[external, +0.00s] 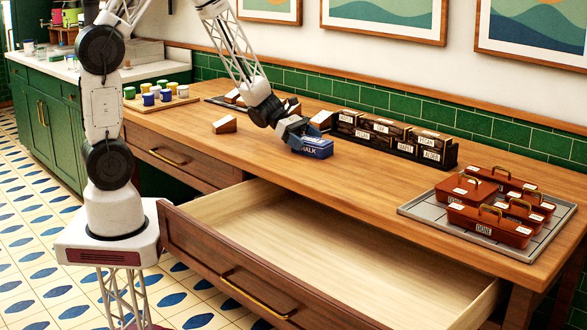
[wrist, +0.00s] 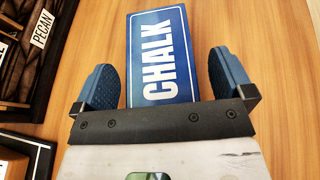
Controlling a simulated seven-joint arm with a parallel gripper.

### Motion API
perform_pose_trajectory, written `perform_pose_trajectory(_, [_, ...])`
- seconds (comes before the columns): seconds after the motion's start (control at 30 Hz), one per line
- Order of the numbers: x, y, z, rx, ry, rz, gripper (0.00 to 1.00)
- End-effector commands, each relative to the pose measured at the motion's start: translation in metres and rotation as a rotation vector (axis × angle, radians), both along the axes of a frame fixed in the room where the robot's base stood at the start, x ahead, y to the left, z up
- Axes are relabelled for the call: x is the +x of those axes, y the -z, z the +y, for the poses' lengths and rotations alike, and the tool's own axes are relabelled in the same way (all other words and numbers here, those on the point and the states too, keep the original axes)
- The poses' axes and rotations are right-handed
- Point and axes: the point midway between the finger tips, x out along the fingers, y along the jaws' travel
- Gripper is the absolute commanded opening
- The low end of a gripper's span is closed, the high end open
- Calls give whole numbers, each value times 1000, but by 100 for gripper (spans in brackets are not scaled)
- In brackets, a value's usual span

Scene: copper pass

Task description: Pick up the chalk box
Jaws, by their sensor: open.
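The chalk box (external: 318,149) is blue with white "CHALK" lettering and lies on the wooden counter, left of the middle of the back rack. In the wrist view the chalk box (wrist: 160,55) lies between the two blue finger pads, with a gap of bare wood on each side. My gripper (external: 300,136) is open and reaches down at the box from the left in the external view. In the wrist view my gripper (wrist: 164,82) straddles the box's near part. The box's near end is hidden behind the gripper's dark plate.
A dark rack of labelled blocks (external: 392,137) stands close behind the box. Small wooden blocks (external: 225,124) lie to the left. A grey tray (external: 415,208) with several brown handled boxes is at right. An open, empty drawer (external: 330,240) juts out in front.

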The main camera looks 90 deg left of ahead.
Motion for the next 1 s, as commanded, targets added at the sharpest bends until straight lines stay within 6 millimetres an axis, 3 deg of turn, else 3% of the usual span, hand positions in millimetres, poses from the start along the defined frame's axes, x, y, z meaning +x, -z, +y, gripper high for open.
perform_pose_trajectory(0.6, [2,0,-1,0,0,0,99])
perform_pose_trajectory(1.0, [2,0,-1,0,0,-1,40])
